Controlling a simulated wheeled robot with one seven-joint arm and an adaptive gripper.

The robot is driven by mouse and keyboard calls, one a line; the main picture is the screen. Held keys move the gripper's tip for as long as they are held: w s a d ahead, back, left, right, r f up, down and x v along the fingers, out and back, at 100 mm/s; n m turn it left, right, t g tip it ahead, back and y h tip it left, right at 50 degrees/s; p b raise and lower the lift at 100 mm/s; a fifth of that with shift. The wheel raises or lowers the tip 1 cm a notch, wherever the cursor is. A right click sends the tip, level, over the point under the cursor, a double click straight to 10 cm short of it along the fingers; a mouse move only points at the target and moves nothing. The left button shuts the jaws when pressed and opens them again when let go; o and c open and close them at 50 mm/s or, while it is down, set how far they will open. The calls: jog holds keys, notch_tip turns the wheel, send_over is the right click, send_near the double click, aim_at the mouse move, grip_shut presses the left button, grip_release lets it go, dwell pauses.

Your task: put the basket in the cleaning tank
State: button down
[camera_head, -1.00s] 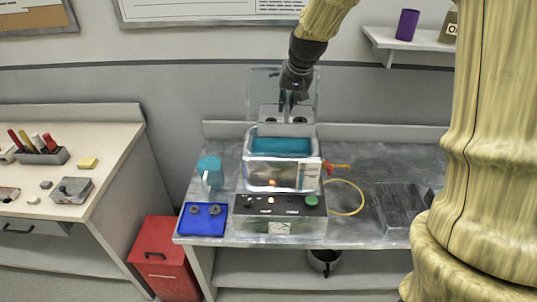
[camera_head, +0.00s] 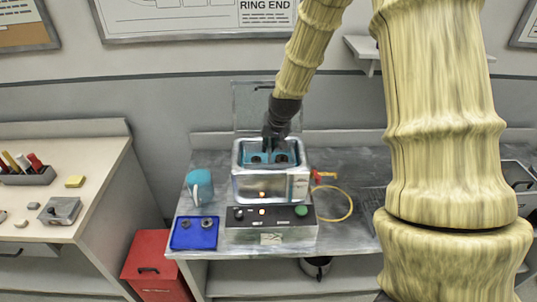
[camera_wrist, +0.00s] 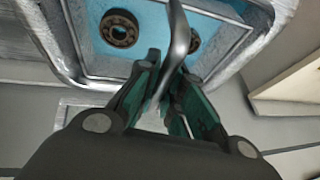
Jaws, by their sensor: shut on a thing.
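The cleaning tank (camera_head: 258,188) is a metal box with blue inside, on a grey control base on the bench. The basket is down inside the tank's opening, with two dark rings (camera_head: 256,159) in it. Its curved metal handle (camera_wrist: 179,35) shows in the wrist view, with one ring (camera_wrist: 120,27) to its left and another (camera_wrist: 193,40) behind it. My gripper (camera_head: 272,146) is shut on the handle, above the opening. I cannot tell whether the basket touches the tank floor. The arm hides part of the tank's back.
A clear raised lid (camera_head: 250,105) stands behind the tank. A red-handled valve (camera_head: 323,176) and yellow hose (camera_head: 345,205) are at its right. A teal cup-like thing (camera_head: 199,188) and a blue tray (camera_head: 195,232) with small rings are at its left.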

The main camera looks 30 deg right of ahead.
jog(key=shift+f+p, duration=0.85)
jog(key=shift+f, duration=2.05)
jog(key=shift+f, duration=0.1)
jog(key=c, duration=1.5)
grip_release()
jog(key=shift+c, duration=0.2)
jog(key=shift+r, duration=0.25)
jog(key=b+v, duration=0.3)
jog(key=v, duration=0.8)
jog(key=shift+s+r, duration=0.2)
jog(key=shift+r, duration=0.1)
